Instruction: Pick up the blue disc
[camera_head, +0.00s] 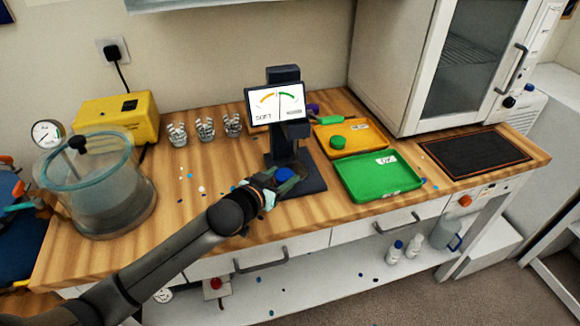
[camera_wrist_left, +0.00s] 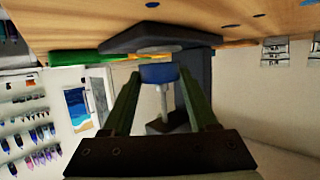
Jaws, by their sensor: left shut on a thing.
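The blue disc (camera_head: 284,174) is at the tester stand (camera_head: 283,145), over its dark base. In the left wrist view the blue disc (camera_wrist_left: 158,73) is between my fingertips, in front of the stand's metal rod. My left gripper (camera_head: 287,182) reaches in from the front left and is shut on the blue disc. It also shows in the left wrist view (camera_wrist_left: 158,80), where the scene is upside down. I cannot tell whether the disc still touches the stand. My right gripper is not in view.
A green tray (camera_head: 378,190) and an orange tray (camera_head: 376,136) with a green disc (camera_head: 338,142) lie right of the stand. A clear vacuum chamber (camera_head: 90,190) and yellow box (camera_head: 117,115) are left. Small coloured dots lie scattered on the bench. A dark mat (camera_head: 474,154) is far right.

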